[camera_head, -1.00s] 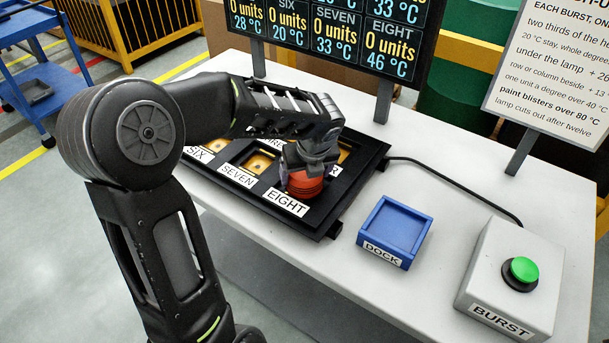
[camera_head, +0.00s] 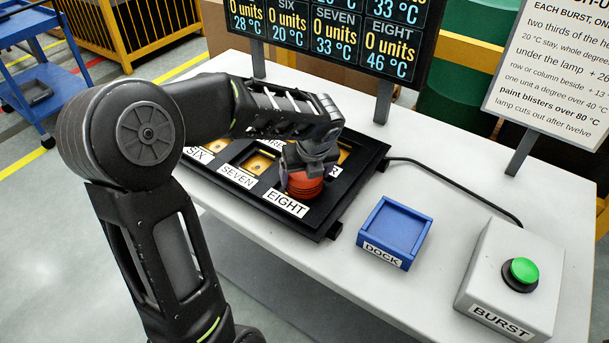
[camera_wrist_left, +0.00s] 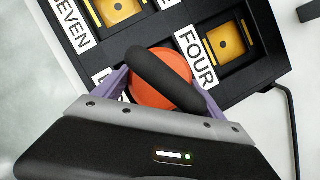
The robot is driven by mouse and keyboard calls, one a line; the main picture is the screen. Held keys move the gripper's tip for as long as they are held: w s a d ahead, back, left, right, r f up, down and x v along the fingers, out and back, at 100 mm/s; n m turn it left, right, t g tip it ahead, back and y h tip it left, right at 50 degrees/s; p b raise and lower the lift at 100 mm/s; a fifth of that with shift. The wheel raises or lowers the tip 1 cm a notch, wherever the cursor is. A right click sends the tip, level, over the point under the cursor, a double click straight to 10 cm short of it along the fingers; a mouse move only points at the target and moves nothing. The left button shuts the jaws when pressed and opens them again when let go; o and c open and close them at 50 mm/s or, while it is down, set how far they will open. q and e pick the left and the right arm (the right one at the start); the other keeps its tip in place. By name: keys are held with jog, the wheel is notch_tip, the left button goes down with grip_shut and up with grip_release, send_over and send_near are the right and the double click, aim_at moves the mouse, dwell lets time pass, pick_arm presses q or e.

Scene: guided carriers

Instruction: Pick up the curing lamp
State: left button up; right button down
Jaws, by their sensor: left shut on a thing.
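The curing lamp (camera_head: 304,186) is a round orange-red body, standing over the cell labelled EIGHT on the black tray (camera_head: 318,222). In the left wrist view the lamp (camera_wrist_left: 160,92) shows a thick black bar handle across its top. My left gripper (camera_head: 312,160) is over the lamp from above; in the left wrist view its purple-grey fingers (camera_wrist_left: 160,88) sit on either side, shut on it. The lamp hides the cell under it. Whether the lamp touches the tray cannot be told. My right gripper is not in view.
The empty blue dock (camera_head: 397,231) is right of the tray, and the burst box with its green button (camera_head: 521,272) is farther right. A black cable (camera_head: 470,182) runs behind them. A display (camera_head: 345,35) and a sign (camera_head: 560,60) stand at the back.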

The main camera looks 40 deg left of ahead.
pick_arm(q)
jog(key=shift+r, duration=0.2)
notch_tip(320, 180, up, 10)
jog(key=shift+f, duration=0.1)
dwell(0.3)
dwell(0.6)
